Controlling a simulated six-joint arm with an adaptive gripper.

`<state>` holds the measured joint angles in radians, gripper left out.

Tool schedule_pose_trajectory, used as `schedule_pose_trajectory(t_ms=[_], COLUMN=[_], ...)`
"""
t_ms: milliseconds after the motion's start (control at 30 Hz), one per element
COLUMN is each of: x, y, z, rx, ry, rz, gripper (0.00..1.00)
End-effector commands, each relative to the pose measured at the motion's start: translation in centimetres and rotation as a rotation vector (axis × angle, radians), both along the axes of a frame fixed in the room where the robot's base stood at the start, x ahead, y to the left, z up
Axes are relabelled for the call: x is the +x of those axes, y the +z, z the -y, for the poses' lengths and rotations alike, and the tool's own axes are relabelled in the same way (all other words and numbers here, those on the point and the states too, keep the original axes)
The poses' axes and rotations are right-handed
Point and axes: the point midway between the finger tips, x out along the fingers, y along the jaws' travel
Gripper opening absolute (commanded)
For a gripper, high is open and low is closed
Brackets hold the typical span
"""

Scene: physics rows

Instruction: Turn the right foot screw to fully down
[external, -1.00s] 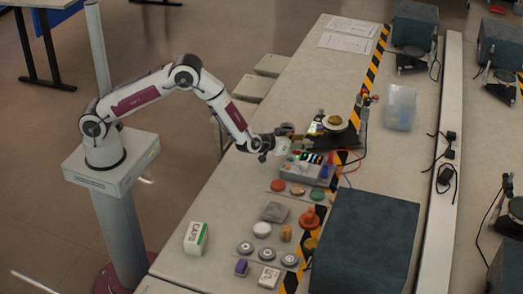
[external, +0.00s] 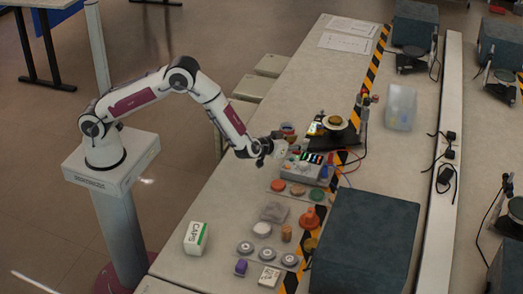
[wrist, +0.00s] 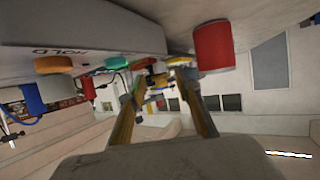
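The instrument (external: 335,124) with a round brass-coloured top stands on a black base (external: 322,141) beyond my gripper. Its foot screws are too small to tell apart in the external view. My gripper (external: 285,146) is above the bench, between the grey control box and a reddish cup-like object (external: 288,129). In the wrist view my gripper (wrist: 160,84) has its two fingers apart. Small yellow and dark parts (wrist: 155,80) show between the fingertips; I cannot tell whether they touch or which is the right foot screw.
A grey control box (external: 302,171) with coloured leads is close to my gripper. A plate with coloured buttons (external: 298,191) lies nearer the front. A red cylinder (wrist: 212,47) shows beside the right finger. A large dark block (external: 365,240) and a white CAPS box (external: 196,238) also occupy the bench.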

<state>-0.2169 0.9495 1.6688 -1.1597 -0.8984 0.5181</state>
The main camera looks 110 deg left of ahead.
Motion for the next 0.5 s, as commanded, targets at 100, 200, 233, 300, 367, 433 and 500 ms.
schedule_pose_trajectory(t_ms=[100, 200, 233, 300, 367, 433, 500], x=[-0.6, -1.1, -1.2, -1.6, -1.6, -1.2, -0.8], y=[0.7, 1.1, 1.2, 1.6, 2.1, 2.8, 3.4], z=[1.3, 2.4, 2.7, 3.4, 3.6, 3.8, 4.1], rx=[0.001, 0.001, 0.001, 0.000, -0.003, -0.010, -0.019], ry=[-0.001, -0.003, -0.002, -0.001, -0.012, -0.039, -0.065], rz=[0.000, -0.001, 0.000, 0.000, 0.005, 0.016, 0.023], gripper=[0.33, 0.33, 0.33, 0.33, 0.33, 0.33, 0.33])
